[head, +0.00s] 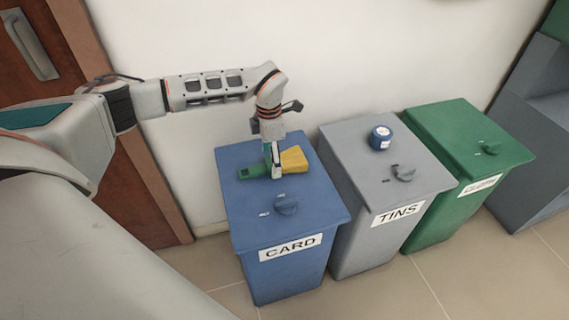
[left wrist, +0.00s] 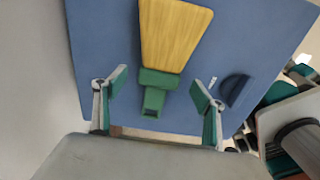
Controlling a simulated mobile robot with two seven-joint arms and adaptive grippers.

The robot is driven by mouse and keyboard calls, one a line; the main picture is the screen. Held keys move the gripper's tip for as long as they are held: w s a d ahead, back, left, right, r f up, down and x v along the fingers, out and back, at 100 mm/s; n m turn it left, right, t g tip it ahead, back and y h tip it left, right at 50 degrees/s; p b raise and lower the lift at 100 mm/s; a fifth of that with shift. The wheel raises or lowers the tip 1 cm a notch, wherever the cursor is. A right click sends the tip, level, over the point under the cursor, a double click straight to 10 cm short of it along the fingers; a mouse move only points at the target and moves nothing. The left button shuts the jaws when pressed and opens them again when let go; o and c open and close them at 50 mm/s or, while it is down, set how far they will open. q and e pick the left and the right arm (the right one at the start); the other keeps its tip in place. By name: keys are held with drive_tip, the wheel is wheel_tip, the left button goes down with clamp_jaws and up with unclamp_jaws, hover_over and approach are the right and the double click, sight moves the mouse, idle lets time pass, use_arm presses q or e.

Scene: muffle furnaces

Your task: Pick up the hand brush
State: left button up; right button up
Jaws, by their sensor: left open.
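The hand brush lies on the lid of the blue bin marked CARD. Its yellow part (head: 293,160) points right and its green handle (head: 252,172) points left in the head view. My left gripper (head: 273,174) reaches down from above, over the middle of the brush, and partly hides it. In the left wrist view, the yellow part (left wrist: 175,36) is at the top and the green part (left wrist: 154,98) lies between the two spread fingers of the gripper (left wrist: 159,89). Gaps show on both sides, so the gripper is open and empty. My right gripper is in neither view.
The blue bin (head: 240,222) has a knob (head: 287,205) on its lid, near the brush. A grey TINS bin (head: 345,150) with a small blue-and-white container (head: 381,138) on it and a green bin (head: 440,125) stand to the right. A white wall (head: 350,50) is behind.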

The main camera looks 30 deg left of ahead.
use_arm(q)
drive_tip(key=shift+f, duration=0.65)
drive_tip(key=c, duration=1.3)
drive_tip(key=shift+o, duration=0.2)
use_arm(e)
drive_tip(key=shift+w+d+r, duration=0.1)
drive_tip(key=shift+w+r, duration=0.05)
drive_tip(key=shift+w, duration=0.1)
use_arm(q)
drive_tip(key=shift+r, duration=0.15)
drive_tip(key=shift+w+r, duration=0.1)
drive_tip(key=shift+r, duration=0.45)
wheel_tip(320, 180, up, 19)
drive_tip(key=p, duration=0.3)
drive_tip(key=shift+p, duration=0.3)
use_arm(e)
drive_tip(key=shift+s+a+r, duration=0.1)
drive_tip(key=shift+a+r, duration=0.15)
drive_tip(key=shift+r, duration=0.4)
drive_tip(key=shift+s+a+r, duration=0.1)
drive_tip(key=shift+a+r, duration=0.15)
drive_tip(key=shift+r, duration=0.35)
